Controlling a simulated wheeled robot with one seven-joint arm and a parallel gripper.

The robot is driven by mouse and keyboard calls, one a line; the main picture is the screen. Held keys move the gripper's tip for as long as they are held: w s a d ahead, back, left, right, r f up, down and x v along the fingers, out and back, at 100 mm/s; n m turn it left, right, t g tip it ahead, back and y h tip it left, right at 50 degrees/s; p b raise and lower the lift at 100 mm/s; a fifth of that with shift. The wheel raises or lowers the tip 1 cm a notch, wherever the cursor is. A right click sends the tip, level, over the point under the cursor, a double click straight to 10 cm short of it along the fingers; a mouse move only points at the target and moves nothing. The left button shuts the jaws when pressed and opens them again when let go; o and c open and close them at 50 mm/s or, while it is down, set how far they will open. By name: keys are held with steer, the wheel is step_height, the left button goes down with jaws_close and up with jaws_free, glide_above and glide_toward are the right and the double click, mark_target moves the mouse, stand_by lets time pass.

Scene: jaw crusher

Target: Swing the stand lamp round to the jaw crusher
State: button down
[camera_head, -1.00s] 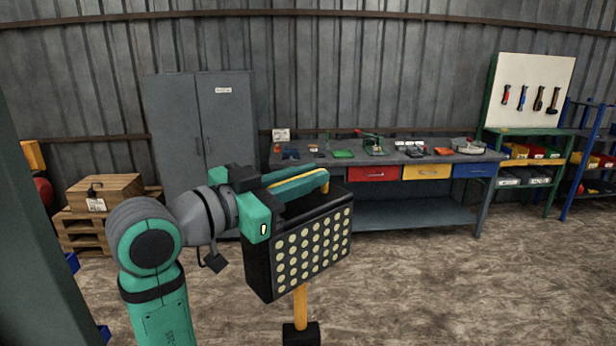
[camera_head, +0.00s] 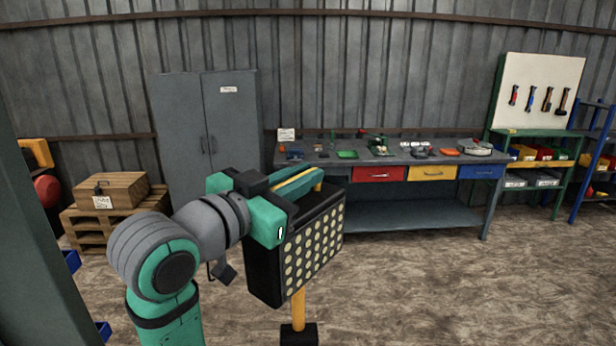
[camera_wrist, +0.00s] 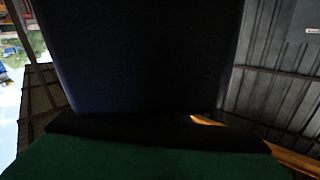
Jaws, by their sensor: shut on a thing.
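The stand lamp (camera_head: 312,250) is a black box head with rows of pale round LEDs, on a yellow pole (camera_head: 298,310) with a black block at the foot of the picture. Its lit face points to the right and towards the camera. My gripper (camera_head: 298,184) is at the top of the lamp head, shut on the lamp, with a yellow part showing along its fingers. In the wrist view a dark surface (camera_wrist: 140,55), probably the lamp head, fills the middle. The fingertips' exact contact is hidden. I cannot see the jaw crusher in these frames.
A workbench (camera_head: 415,212) with coloured drawers stands along the back wall beside a grey cabinet (camera_head: 207,125). A wooden crate (camera_head: 110,192) sits on pallets at left. A tool board (camera_head: 538,95) stands at right. The floor at lower right is clear.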

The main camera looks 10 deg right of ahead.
steer(key=c, duration=1.8)
jaws_free()
steer(key=shift+s, duration=0.1)
steer(key=v, duration=1)
steer(key=shift+s+a, duration=0.2)
steer(key=shift+a, duration=0.1)
